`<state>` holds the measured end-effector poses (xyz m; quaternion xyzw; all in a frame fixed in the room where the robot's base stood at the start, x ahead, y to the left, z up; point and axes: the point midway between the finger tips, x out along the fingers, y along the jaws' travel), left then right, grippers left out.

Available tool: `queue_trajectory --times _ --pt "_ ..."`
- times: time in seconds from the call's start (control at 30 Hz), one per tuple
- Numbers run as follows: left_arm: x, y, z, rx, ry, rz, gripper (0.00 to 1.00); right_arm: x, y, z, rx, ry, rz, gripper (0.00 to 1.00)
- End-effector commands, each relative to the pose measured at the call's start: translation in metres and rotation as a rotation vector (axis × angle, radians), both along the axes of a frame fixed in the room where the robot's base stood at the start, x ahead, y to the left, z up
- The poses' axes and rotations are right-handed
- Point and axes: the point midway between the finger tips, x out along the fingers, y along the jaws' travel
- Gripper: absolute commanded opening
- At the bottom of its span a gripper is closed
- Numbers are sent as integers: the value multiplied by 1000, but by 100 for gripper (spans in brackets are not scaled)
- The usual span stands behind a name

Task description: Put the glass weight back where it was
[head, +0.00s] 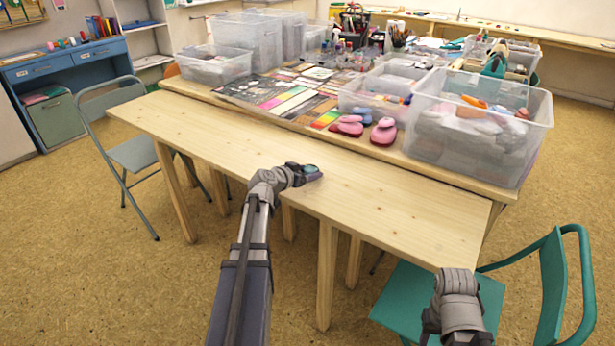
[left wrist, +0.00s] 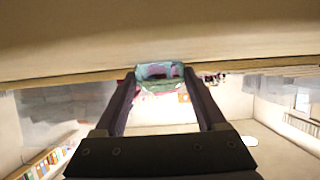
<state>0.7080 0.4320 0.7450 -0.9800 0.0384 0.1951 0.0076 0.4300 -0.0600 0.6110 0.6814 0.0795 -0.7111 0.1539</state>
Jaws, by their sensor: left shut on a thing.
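My left gripper (head: 309,170) is low over the near wooden table, around the middle of its top. It is shut on a small glossy teal glass weight (left wrist: 160,70), which sits between the two fingertips in the left wrist view. The weight shows as a bluish bit in the head view (head: 312,169), partly hidden by the gripper. I cannot tell whether it touches the tabletop. My right arm's end (head: 455,312) is at the bottom right, off the table and above the teal chair; its fingers are not clearly seen.
The near table (head: 400,200) is otherwise bare. The table behind holds clear plastic bins (head: 480,135), pink punches (head: 384,132) and coloured sheets (head: 285,100). A grey chair (head: 140,152) stands at the left and a teal chair (head: 553,285) at the right.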

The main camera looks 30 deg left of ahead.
Motion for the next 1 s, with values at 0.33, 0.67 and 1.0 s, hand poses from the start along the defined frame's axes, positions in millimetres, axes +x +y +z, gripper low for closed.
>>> queue_trajectory --times 0.33,0.67,1.0 --pt "0 0 -2 0 0 0 82 0 0 -2 -1 0 0 50" --pt "0 0 -2 0 0 0 100 0 0 -2 -1 0 0 50" --pt "-31 1 17 0 0 3 100 0 0 17 2 1 -1 50"
